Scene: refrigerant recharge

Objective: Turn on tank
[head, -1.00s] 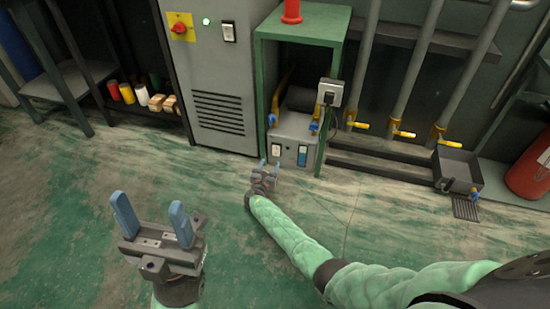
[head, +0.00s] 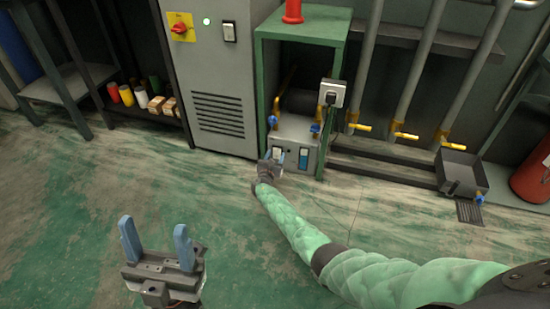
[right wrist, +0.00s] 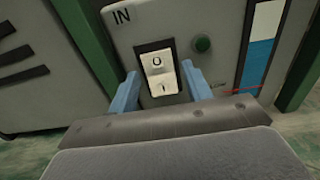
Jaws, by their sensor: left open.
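The tank unit is a grey box (head: 296,133) low inside a green frame. On its front, in the right wrist view, is a white rocker switch (right wrist: 159,74) marked 0 above and I below, under the letters IN. A dark green round light (right wrist: 203,44) sits to its right. My right gripper (right wrist: 160,88) is close to the box front, its blue fingers open on either side of the switch; contact is unclear. In the head view the right gripper (head: 271,162) partly covers the switch. My left gripper (head: 156,240) is open and empty above the floor.
A grey cabinet (head: 216,80) with a lit green light and red knob stands left of the green frame (head: 259,80). A blue-and-white gauge (right wrist: 262,50) is right of the switch. Pipes with yellow valves (head: 405,136) and a dark tray (head: 462,174) are further right.

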